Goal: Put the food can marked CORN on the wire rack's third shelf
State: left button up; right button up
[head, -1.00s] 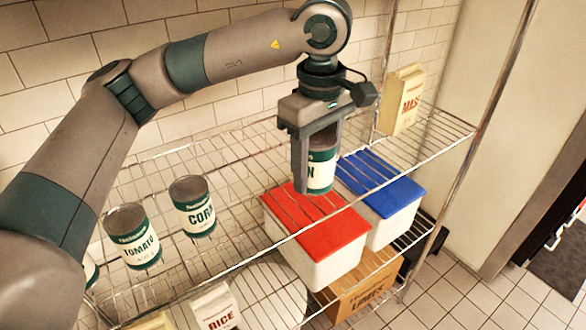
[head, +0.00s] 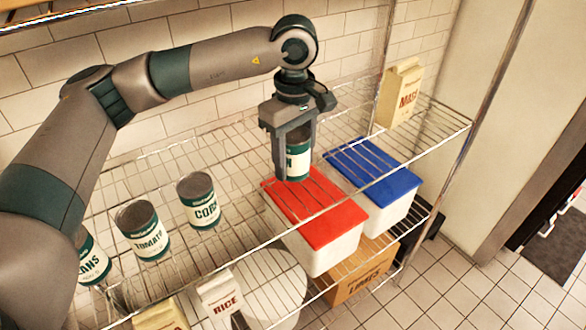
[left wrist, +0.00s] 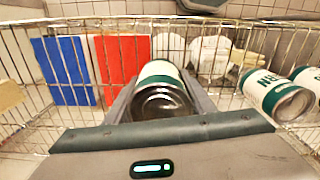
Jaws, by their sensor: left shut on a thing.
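My left gripper (head: 294,164) is shut on an upright green-and-white can (head: 299,163). Only a final N of its label shows; a finger hides the rest. In the left wrist view the held can (left wrist: 160,84) sits between the fingers. In the head view it appears over the wire shelf (head: 240,255), in front of the red lid's back edge; I cannot tell whether its base touches the wires. Another can, marked CORN (head: 198,203), stands to the left on the shelf and also shows in the left wrist view (left wrist: 275,97). My right gripper is out of view.
A TOMATO can (head: 143,232) and a BEANS can (head: 92,263) stand further left. A MASA bag (head: 400,93) stands at the back right. Red-lidded (head: 335,250) and blue-lidded (head: 390,212) boxes sit below the wires. Shelf space around the held can looks free.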

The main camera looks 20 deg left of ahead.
aim_at(293, 171)
pick_arm(q)
notch_tip(293, 171, down, 2)
jog(key=shift+f+p, duration=0.2)
jog(key=shift+p, duration=0.75)
jog(key=shift+w+a+f+p, duration=0.1)
jog(key=shift+f+p, duration=0.35)
jog(key=shift+p, duration=0.05)
jog(key=shift+f, duration=0.15)
jog(key=shift+f, duration=0.15)
jog(key=o, duration=1.4)
jog(key=shift+o, duration=0.2)
